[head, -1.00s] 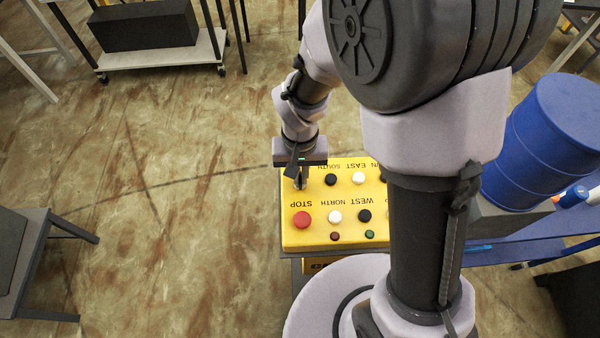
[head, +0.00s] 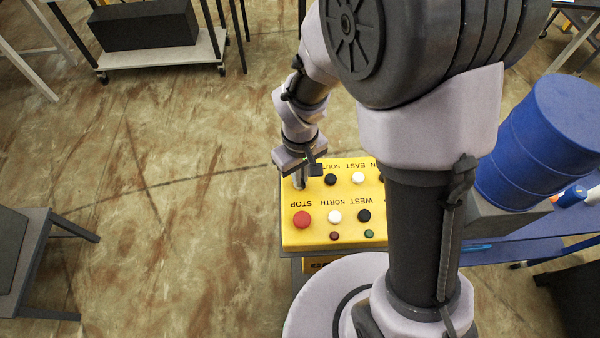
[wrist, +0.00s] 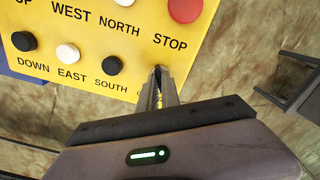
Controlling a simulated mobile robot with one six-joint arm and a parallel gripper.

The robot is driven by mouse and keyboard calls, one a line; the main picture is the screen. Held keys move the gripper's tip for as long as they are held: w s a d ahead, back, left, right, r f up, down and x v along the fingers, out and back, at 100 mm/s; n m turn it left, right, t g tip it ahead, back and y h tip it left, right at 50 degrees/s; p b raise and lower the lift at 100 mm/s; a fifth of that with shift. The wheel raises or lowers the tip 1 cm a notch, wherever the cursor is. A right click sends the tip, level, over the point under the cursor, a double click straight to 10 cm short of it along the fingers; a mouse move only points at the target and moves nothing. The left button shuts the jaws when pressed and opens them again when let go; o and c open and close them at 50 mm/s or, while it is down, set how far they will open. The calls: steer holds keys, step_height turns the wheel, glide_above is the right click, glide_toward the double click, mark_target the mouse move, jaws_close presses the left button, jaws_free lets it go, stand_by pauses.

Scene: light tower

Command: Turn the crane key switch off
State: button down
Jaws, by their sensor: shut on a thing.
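The yellow crane control box (head: 310,239) stands in front of my base, with its lettering upside down in the head view. My gripper (head: 300,185) points down at the box's far left corner, beyond the STOP button. In the wrist view my gripper (wrist: 159,80) has its narrow fingers together at the panel corner, beside the word STOP. It is shut on the small key switch there, which the fingers almost wholly hide. The label beside it is partly covered, so I cannot read the key's position.
A red STOP button (head: 302,219) sits close to the gripper, with several black and white buttons to the right. Open floor lies to the left.

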stand_by(0.3)
steer(key=c, duration=1.6)
jaws_free()
steer(key=shift+o, duration=0.2)
step_height(320, 180, up, 18)
steer(key=p, duration=0.4)
steer(key=shift+f+p, duration=0.25)
steer(key=shift+p, duration=0.05)
steer(key=s+d+f+m+t+y+b, duration=0.1)
steer(key=s+d+f+m+t+b, duration=0.2)
steer(key=b, duration=0.6)
steer(key=s+d+f+m+t+y+b, duration=0.1)
steer(key=s+d+f+m+t+b, duration=0.1)
steer(key=s+d+f+m+b, duration=0.2)
steer(key=s+m+b, duration=0.3)
steer(key=s+b, duration=0.1)
steer(key=b, duration=0.1)
steer(key=shift+s+f+t, duration=0.25)
steer(key=shift+f+t, duration=0.05)
steer(key=shift+t, duration=0.1)
